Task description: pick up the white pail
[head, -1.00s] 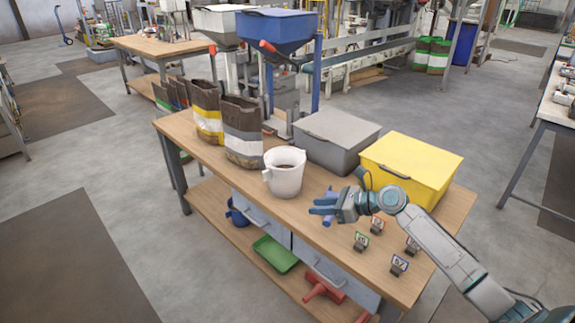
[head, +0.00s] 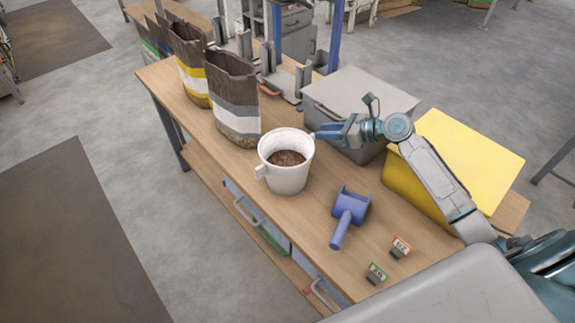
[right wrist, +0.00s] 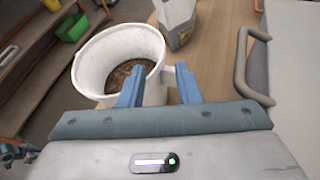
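The white pail (head: 288,180) stands upright on the wooden bench, with brown pellets inside and a handle on its left side. My right gripper (head: 318,134) is at the right side of its rim. In the right wrist view, the pail (right wrist: 95,66) lies just ahead of the open gripper (right wrist: 158,82). One blue finger is over the pail's opening and the other is outside, with the wall between them and visible gaps. Whether either finger touches the wall cannot be told. My left gripper is not in view.
A blue scoop (head: 350,208) and small tags (head: 377,272) lie on the bench (head: 300,238). A grey bin (head: 345,92) and a yellow bin (head: 470,150) stand behind. Brown bags (head: 234,95) stand left of the pail. The bench's front edge is close to the pail.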

